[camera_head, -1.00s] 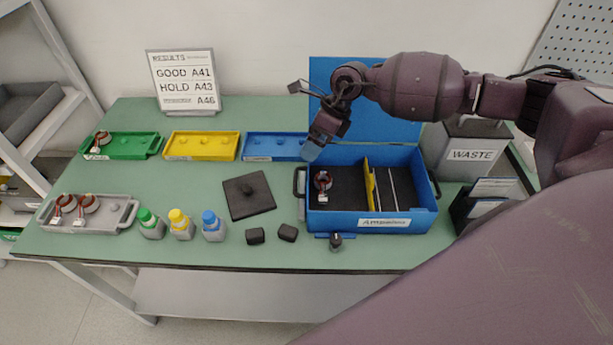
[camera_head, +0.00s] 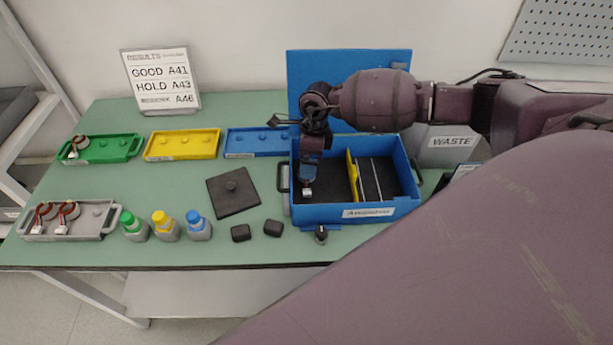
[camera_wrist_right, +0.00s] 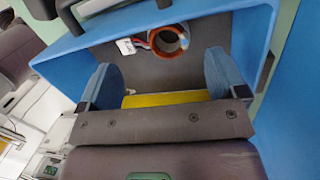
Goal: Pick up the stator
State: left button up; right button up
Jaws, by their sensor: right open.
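The stator (camera_wrist_right: 168,40), a copper-coloured ring with coloured wires and a white labelled connector, lies on the dark floor of the open blue box in the right wrist view. In the head view it is mostly hidden by my gripper; a white connector (camera_head: 307,193) shows just below the fingers. My right gripper (camera_head: 309,172) points down into the left compartment of the blue box (camera_head: 345,214). In the right wrist view its two blue fingers (camera_wrist_right: 160,72) are wide apart with nothing between them, and the stator lies beyond the tips. My left gripper is not in view.
Box walls and a yellow divider (camera_head: 352,178) stand close to the gripper. A grey tray (camera_head: 88,232) holds two more stators; another lies in the green tray (camera_head: 128,148). Bottles, a dark plate (camera_head: 233,195) and small black blocks stand left of the box.

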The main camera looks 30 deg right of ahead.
aim_at(307, 181)
jog(key=shift+s+a+f, duration=0.1)
jog(key=shift+a+f, duration=0.15)
jog(key=shift+f, duration=0.8)
jog(key=shift+s+a+f, duration=0.1)
jog(key=shift+a+f, duration=0.1)
jog(key=shift+f, duration=0.85)
jog(key=c, duration=1)
